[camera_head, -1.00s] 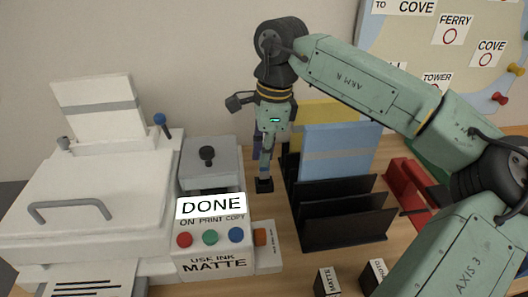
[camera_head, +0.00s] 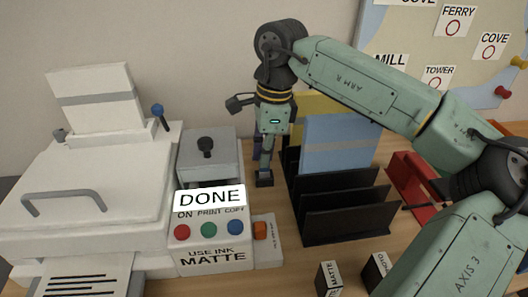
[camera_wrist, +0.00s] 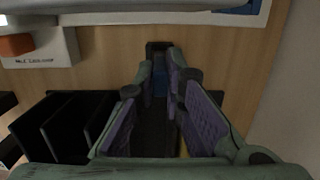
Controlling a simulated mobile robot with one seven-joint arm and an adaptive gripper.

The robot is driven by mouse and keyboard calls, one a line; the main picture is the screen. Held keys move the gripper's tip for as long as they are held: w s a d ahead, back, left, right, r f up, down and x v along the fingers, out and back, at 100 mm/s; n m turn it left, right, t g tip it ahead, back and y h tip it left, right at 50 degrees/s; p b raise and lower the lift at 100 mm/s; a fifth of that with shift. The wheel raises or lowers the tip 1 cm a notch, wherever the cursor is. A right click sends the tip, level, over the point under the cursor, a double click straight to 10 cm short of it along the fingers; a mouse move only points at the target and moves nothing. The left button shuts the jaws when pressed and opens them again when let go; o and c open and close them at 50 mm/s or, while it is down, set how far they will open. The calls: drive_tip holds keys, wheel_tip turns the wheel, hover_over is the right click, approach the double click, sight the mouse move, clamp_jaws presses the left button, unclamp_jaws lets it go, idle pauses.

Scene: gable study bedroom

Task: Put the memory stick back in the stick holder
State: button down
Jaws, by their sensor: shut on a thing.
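My gripper (camera_head: 264,163) points down over the desk behind the printer's right side. In the wrist view its purple-padded fingers (camera_wrist: 160,75) are shut on a narrow blue piece, which I take as the memory stick (camera_wrist: 160,85). A small black block, apparently the stick holder (camera_wrist: 157,46), lies just past the fingertips in line with the stick. In the head view the holder (camera_head: 264,180) stands on the desk right under the fingers. The fingers hide much of the stick, and I cannot tell whether its lower end is inside the holder.
A black file rack (camera_head: 345,215) with blue and yellow folders stands close to the right of my gripper. The white printer (camera_head: 90,190) and its "DONE" panel (camera_head: 210,198) are at the left. A red stand (camera_head: 410,185) and small labelled boxes (camera_head: 329,279) are further right.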

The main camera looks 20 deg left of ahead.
drive_tip(key=shift+f+b, duration=0.45)
drive_tip(key=shift+f, duration=0.25)
drive_tip(key=c, duration=1.6)
unclamp_jaws()
drive_tip(key=shift+r, duration=0.1)
drive_tip(key=r, duration=0.4)
drive_tip(key=d+r, duration=0.1)
drive_tip(key=r, duration=0.7)
drive_tip(key=shift+w+d, duration=0.15)
drive_tip(key=shift+w, duration=0.05)
drive_tip(key=shift+f, duration=0.1)
